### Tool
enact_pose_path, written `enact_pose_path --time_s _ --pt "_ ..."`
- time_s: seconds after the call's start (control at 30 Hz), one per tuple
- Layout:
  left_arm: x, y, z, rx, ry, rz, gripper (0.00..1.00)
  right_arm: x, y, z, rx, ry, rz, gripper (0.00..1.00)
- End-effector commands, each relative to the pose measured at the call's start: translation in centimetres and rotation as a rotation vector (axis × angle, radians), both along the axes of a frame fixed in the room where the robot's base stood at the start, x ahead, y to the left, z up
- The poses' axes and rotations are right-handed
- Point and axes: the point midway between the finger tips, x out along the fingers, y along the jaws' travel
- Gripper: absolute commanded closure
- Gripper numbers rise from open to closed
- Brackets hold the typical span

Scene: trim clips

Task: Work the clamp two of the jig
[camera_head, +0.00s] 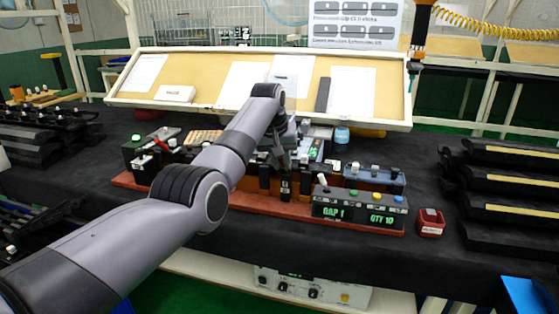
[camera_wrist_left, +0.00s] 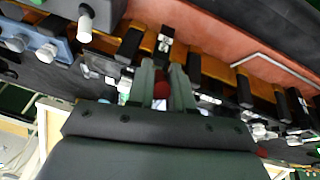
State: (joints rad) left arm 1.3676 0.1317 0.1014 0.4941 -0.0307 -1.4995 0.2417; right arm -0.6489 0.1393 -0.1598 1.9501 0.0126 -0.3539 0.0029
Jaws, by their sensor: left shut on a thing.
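The jig is a long red-brown base (camera_head: 262,206) on the dark bench, with black blocks and clamps along it. In the left wrist view the base (camera_wrist_left: 205,38) runs across the top, with black and orange parts along its edge. My left gripper (camera_head: 282,160) reaches down over the middle of the jig and hides part of it. In the left wrist view its grey fingers (camera_wrist_left: 167,92) are shut on a dark red clamp handle (camera_wrist_left: 161,90). The clamp's number cannot be read there. My right gripper is not in view.
A display box (camera_head: 358,210) reading GAP 1 and QTY 10 stands at the jig's front right. A small red box (camera_head: 431,223) sits right of it. Black racks (camera_head: 510,185) stand at the right, and black trim parts (camera_head: 40,135) lie at the left. A sloped board (camera_head: 215,75) stands behind.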

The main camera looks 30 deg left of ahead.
Motion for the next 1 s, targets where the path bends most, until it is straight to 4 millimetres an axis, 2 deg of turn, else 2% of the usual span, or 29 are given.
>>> enact_pose_path --time_s 0.57,0.6,0.63,1.0 --pt "0.09 -0.02 0.19 0.000 0.004 0.002 1.00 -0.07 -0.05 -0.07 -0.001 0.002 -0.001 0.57" --pt "0.09 -0.02 0.19 0.000 0.004 0.002 0.67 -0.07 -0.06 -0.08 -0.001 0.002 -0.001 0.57" --pt "0.08 -0.03 0.19 0.000 0.004 0.002 0.57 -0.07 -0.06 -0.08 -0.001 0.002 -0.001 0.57" --pt "-0.05 -0.11 0.30 -0.002 0.008 0.001 0.57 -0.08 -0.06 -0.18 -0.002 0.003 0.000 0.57"
